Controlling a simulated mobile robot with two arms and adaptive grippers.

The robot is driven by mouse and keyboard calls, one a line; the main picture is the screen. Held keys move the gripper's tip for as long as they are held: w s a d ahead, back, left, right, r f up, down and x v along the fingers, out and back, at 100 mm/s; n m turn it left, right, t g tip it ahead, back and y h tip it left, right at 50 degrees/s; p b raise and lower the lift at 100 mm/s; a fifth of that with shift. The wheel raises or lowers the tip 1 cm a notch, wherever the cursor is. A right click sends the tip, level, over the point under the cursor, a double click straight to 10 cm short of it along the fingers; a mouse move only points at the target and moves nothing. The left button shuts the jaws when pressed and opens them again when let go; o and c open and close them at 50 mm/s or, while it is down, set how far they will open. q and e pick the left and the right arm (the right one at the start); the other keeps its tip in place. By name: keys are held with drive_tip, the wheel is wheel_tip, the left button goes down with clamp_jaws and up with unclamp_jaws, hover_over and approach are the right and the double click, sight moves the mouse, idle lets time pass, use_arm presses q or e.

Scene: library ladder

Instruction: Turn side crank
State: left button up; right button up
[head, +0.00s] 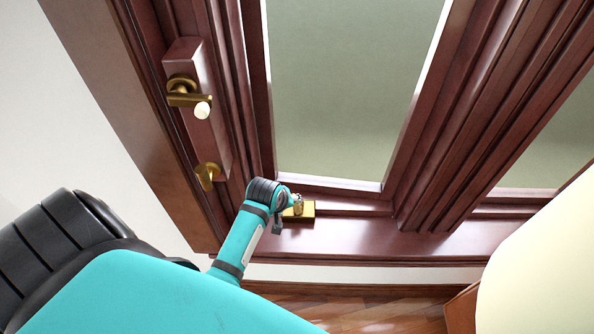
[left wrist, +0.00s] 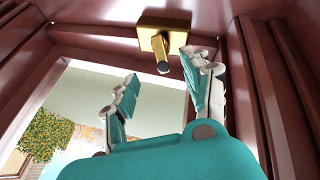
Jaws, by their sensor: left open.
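A brass crank (head: 188,97) with a pale knob sits on a dark red wooden block at the left side of the window frame. A small brass fitting (head: 305,210) is mounted on the sill. The left wrist view shows a brass plate with a short protruding shaft (left wrist: 158,45). My left gripper (head: 288,211) is at the sill fitting, partly hiding it. In the left wrist view its open fingers (left wrist: 158,68) stand apart, near the shaft's end, with nothing gripped. My right gripper is out of view.
The dark red window frame (head: 425,120) has deep mouldings, with a glass pane (head: 350,90) above the sill (head: 400,238). A white wall (head: 60,110) is at the left. Wooden floor (head: 350,308) shows below the sill.

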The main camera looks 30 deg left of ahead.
sight(296, 207)
use_arm(q)
drive_tip(key=b+x, duration=0.1)
drive_tip(key=x, duration=1.2)
drive_tip(key=shift+w+b, duration=0.1)
drive_tip(key=shift+b, duration=0.3)
